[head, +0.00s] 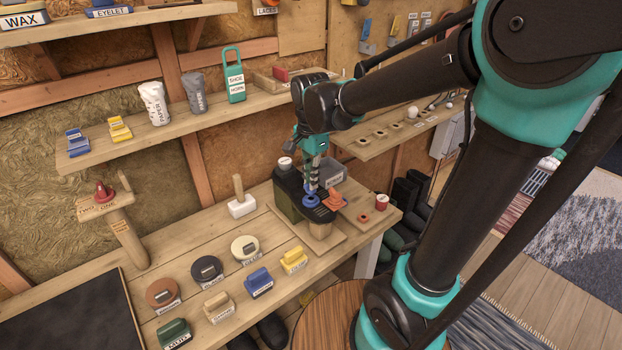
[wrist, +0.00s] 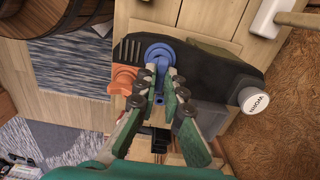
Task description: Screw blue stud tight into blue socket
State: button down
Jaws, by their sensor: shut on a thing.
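The blue socket (head: 311,201) is a round blue ring on top of a dark block on the bench. In the wrist view the blue ring (wrist: 158,50) lies just beyond my fingertips. My gripper (head: 312,184) points down over it, and its fingers (wrist: 163,86) are closed on the blue stud (wrist: 162,67). The stud shows as a narrow blue piece between the fingertips, in line with the ring. Its lower end is hidden, so I cannot tell how deep it sits in the socket.
An orange piece (head: 337,201) sits close beside the blue socket. A white-capped container marked WORN (wrist: 253,100) stands at the block's other end. A wooden-handled mallet (head: 241,200) and several labelled round tins and brushes stand on the bench. A shelf (head: 215,112) runs behind.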

jog(key=shift+f, duration=1.25)
dwell(0.3)
jog(key=c, duration=1.6)
grip_release()
jog(key=shift+o, duration=0.2)
jog(key=shift+r, duration=0.15)
notch_tip(320, 180, up, 12)
jog(key=w+d+f+n+t, duration=0.4)
jog(key=d+f+n+t, duration=0.3)
jog(key=d+f+n, duration=0.5)
jog(key=s+d+f+m+g, duration=0.1)
jog(key=s+d+f, duration=0.3)
jog(key=s+f, duration=0.4)
jog(key=s+g, duration=0.1)
jog(key=s, duration=0.3)
jog(key=shift+s+f+g, duration=0.2)
jog(key=shift+s+g, duration=0.15)
jog(key=shift+g, duration=0.05)
